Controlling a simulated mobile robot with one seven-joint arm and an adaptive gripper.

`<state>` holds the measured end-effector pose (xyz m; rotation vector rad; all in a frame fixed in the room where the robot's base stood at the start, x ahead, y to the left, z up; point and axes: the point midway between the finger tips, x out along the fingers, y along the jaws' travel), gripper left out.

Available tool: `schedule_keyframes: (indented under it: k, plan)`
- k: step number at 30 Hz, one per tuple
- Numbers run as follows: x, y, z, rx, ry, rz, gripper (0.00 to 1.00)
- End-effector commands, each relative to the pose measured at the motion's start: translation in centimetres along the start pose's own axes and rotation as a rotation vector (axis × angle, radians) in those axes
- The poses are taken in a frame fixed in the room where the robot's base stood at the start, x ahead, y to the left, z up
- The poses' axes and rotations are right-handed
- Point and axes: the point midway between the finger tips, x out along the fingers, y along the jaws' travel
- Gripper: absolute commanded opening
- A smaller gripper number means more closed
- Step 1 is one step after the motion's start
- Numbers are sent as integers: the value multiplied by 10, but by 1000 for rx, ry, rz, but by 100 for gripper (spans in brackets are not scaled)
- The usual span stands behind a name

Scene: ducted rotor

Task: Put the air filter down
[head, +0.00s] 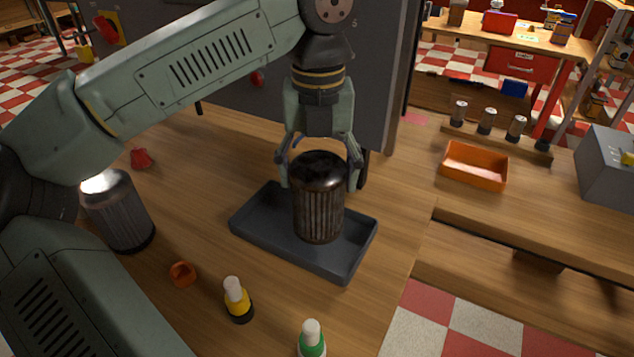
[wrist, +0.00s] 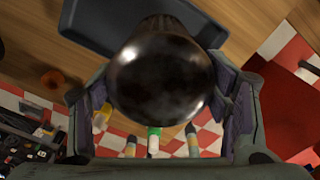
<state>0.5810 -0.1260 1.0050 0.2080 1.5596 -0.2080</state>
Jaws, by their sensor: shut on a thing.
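The air filter (head: 319,205) is a dark cylinder with a glossy black domed top and ribbed brownish sides. It is upright over the dark grey tray (head: 256,231) in the head view. Its lower end appears at or just above the tray floor; I cannot tell whether it touches. My gripper (head: 320,172) is above it, fingers down, shut around its upper part. In the wrist view the filter's shiny top (wrist: 162,80) fills the middle between the fingers, and the tray (wrist: 100,42) shows behind it.
A grey ribbed canister (head: 120,212) stands at left on the wooden bench. An orange ring (head: 183,273), a yellow bottle (head: 237,299) and a green bottle (head: 312,340) stand near the front. An orange bin (head: 474,166) lies right. A dark panel (head: 375,80) rises behind my gripper.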

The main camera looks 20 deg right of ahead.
Motion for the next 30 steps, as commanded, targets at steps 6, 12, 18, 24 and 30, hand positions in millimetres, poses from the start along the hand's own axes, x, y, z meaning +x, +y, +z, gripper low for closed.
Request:
schedule_keyframes:
  k: [6, 12, 18, 24, 30]
  plan:
    - [27, 0, 0, 1, 1, -1, 44]
    - [28, 0, 0, 0, 0, 0, 44]
    - [30, 0, 0, 0, 1, 0, 74]
    - [30, 0, 0, 0, 1, 0, 87]
    - [30, 0, 0, 0, 1, 0, 90]
